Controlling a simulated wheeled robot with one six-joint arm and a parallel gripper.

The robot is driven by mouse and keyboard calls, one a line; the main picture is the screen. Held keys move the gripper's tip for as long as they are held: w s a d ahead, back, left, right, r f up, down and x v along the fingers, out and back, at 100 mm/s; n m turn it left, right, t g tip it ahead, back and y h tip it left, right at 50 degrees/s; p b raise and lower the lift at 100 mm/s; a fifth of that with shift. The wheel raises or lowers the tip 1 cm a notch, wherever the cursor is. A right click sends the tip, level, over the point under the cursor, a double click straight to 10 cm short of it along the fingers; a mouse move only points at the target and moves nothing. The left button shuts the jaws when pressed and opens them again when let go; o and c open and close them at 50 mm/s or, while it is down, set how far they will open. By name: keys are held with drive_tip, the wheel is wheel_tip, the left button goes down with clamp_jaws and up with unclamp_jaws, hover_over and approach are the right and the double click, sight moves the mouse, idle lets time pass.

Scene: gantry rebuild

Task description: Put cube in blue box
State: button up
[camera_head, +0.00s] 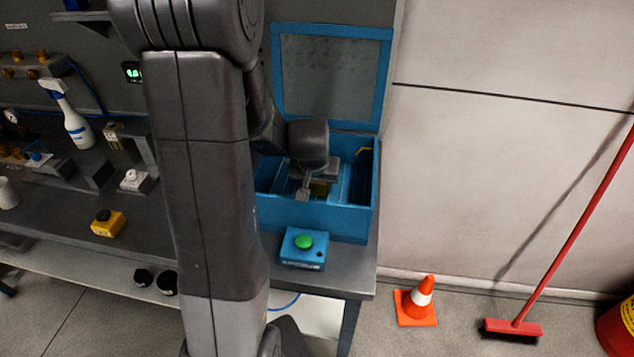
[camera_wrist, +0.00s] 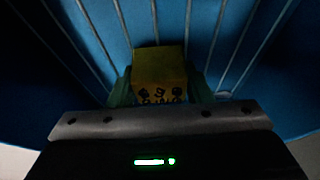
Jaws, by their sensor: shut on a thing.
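The blue box (camera_head: 310,219) stands at the right end of the bench with its lid (camera_head: 332,75) raised against the wall. My gripper (camera_head: 312,190) is down inside the box opening, partly hidden by my arm. A yellow cube (camera_wrist: 159,72) with dark markings on one face sits between the fingers in the wrist view, and a little of it shows in the head view (camera_head: 320,187). My gripper is shut on the cube. Blue ribbed surfaces of the box surround it in the wrist view. I cannot tell whether the cube touches the box floor.
A blue button unit with a green button (camera_head: 304,242) stands in front of the box. A yellow button box (camera_head: 107,223), a spray bottle (camera_head: 72,119) and several fittings are on the left. An orange cone (camera_head: 417,300) and a red broom (camera_head: 512,327) stand on the floor at right.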

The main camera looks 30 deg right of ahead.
drive_tip(key=shift+f, duration=0.25)
drive_tip(key=shift+f, duration=0.2)
drive_tip(key=o, duration=1.1)
drive_tip(key=shift+r, duration=0.1)
drive_tip(key=shift+r, duration=0.35)
drive_tip(key=v, duration=1.1)
drive_tip(key=shift+s+a+r, duration=0.15)
drive_tip(key=shift+a+r, duration=0.05)
drive_tip(key=shift+a, duration=0.05)
